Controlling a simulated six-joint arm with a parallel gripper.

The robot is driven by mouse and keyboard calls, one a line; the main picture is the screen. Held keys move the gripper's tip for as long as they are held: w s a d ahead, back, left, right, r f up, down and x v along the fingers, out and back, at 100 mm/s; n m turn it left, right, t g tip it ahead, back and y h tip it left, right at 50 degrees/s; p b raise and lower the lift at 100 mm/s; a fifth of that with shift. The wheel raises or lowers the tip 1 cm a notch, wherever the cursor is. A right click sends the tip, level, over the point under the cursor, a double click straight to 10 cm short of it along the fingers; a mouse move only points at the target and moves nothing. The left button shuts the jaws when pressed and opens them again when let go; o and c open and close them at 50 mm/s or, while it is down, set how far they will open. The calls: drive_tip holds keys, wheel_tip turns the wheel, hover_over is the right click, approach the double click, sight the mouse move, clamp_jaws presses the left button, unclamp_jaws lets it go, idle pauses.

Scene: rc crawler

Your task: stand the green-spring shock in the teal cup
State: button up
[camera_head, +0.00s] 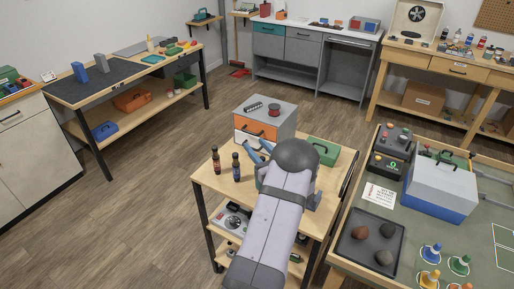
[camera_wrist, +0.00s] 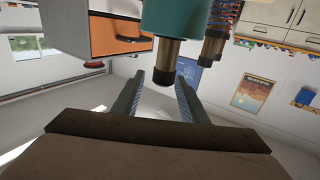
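The wrist view looks upside down. In it the teal cup (camera_wrist: 180,18) is at the top, close to my gripper. A brown cylindrical end (camera_wrist: 163,65), apparently of a shock, juts past the cup's rim; whether it stands inside or behind the cup is hard to tell. No green spring shows. My gripper (camera_wrist: 160,85) has its two fingers spread, one on each side of this brown end, with gaps visible. In the head view the gripper fingers (camera_head: 257,150) are blue-grey and my arm hides most of the area around the cup.
Two more shocks, one red-toned (camera_head: 215,160) and one blue-toned (camera_head: 236,166), stand on the cart's left side. A grey cabinet with an orange drawer (camera_head: 256,130) stands behind. A green box (camera_head: 324,150) is to the right. The cart's front left top is clear.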

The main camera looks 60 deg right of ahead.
drive_tip(key=shift+s+a+f+b, duration=0.1)
drive_tip(key=shift+s+a+b, duration=0.2)
drive_tip(key=shift+s, duration=0.25)
drive_tip(key=b+v, duration=0.2)
drive_tip(key=v, duration=0.4)
idle(0.8)
